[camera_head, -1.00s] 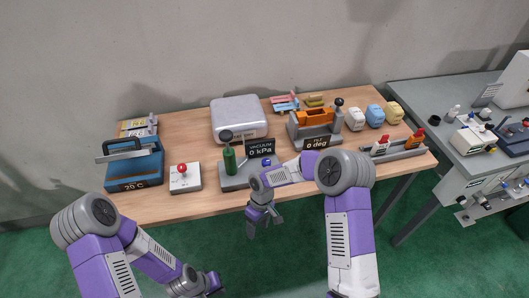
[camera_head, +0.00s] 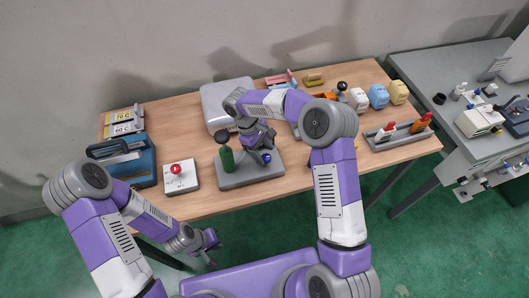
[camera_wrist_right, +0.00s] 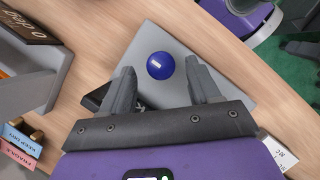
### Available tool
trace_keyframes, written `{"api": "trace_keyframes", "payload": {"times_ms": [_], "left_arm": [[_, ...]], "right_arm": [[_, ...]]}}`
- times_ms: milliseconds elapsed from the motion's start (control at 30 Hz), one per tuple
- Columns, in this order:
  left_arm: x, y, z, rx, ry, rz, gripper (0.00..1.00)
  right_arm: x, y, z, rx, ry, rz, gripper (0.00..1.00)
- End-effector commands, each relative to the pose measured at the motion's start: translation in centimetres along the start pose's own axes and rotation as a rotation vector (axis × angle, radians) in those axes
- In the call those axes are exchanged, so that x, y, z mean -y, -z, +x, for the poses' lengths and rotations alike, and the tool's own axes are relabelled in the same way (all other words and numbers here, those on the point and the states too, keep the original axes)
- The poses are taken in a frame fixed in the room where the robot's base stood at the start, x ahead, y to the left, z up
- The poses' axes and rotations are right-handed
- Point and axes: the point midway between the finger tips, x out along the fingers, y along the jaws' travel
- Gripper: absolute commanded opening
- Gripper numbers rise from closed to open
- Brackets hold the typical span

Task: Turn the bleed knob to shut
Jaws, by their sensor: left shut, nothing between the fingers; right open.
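The round blue knob (camera_head: 265,158) sits on the right part of a grey base plate (camera_head: 240,180), near a green cylinder (camera_head: 227,160) with a dark top. My right gripper (camera_head: 262,150) is open above the plate, close to the knob. In the right wrist view the blue knob (camera_wrist_right: 160,66) shows a small white mark and lies between and slightly beyond the open fingertips (camera_wrist_right: 162,76); contact cannot be told. The vacuum display is hidden in the head view. My left gripper (camera_head: 211,243) is shut and empty in front of the table.
A white box with a red button (camera_head: 180,178) and a blue case (camera_head: 125,160) stand left of the plate. A grey container (camera_head: 213,108) is behind it. A rack with red and orange handles (camera_head: 400,132) is at the right. The front table strip is clear.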

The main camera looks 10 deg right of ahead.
Motion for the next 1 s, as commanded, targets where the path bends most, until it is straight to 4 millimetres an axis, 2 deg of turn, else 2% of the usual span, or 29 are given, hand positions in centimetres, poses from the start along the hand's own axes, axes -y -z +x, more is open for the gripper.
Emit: {"api": "trace_keyframes", "payload": {"times_ms": [33, 200, 467, 800, 1000], "left_arm": [[0.0, 0.0, 0.0, 0.0, 0.0, 0.0, 0.0], [0.0, 0.0, -0.1, 0.0, 0.0, 0.0, 0.0], [0.0, 0.0, -0.1, 0.0, 0.0, 0.0, 0.0], [0.0, 0.0, -0.1, 0.0, 0.0, 0.0, 0.0], [0.0, 0.0, 0.0, 0.0, 0.0, 0.0, 0.0]], "right_arm": [[0.0, 0.0, 0.7, 0.002, 0.003, 0.0, 0.62], [0.1, 0.0, 1.8, 0.0, 0.001, -0.001, 0.62], [0.0, 0.0, 1.9, -0.001, 0.001, 0.0, 0.62], [0.0, 0.0, 1.9, -0.001, 0.001, 0.0, 0.09], [0.0, 0.0, 1.8, -0.002, 0.005, 0.01, 0.07]]}}
